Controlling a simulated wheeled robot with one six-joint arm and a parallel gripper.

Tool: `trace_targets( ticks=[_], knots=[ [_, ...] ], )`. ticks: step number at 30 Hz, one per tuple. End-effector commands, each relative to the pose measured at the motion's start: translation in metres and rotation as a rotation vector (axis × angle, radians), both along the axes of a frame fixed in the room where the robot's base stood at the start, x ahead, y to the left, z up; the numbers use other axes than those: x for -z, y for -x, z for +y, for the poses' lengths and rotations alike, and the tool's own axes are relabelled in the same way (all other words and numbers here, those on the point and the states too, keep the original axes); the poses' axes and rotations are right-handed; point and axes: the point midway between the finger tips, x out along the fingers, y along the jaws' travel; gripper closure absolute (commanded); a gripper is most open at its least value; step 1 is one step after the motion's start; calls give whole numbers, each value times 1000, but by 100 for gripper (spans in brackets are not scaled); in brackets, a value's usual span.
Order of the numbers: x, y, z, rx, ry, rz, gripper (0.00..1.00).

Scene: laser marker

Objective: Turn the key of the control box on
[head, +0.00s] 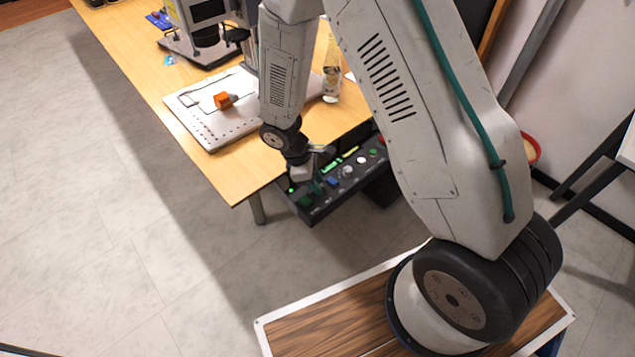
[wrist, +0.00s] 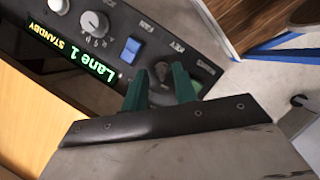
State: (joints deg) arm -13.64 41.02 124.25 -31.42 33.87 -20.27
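The black control box (head: 345,188) sits at the table's near end, just below the tabletop. In the wrist view its panel (wrist: 120,45) has a lit display (wrist: 72,52) reading "Lane 1 STANDBY", a white knob (wrist: 94,23) and a blue switch (wrist: 130,50) marked FAN. The key (wrist: 162,72) is a small dark piece beside the KEY label. My gripper (wrist: 160,76) has green fingers, which stand apart with the key between their tips. Whether either finger touches the key is not clear. In the head view my gripper (head: 318,184) is over the box's left part, largely hidden by my wrist.
The wooden table (head: 235,180) holds a white perforated plate (head: 205,128) with an orange block (head: 223,100), a bottle (head: 331,75) and the marker machine (head: 200,40). The floor left of the table is clear.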

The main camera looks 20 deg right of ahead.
Motion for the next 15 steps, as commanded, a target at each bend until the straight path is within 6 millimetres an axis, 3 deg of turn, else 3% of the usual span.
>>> trace_targets(
  ticks=[11,14,15],
  knots=[
    [7,2,-3,1,0,0,72],
    [7,2,-3,1,0,0,100],
    [7,2,-3,1,0,0,100]
  ],
)
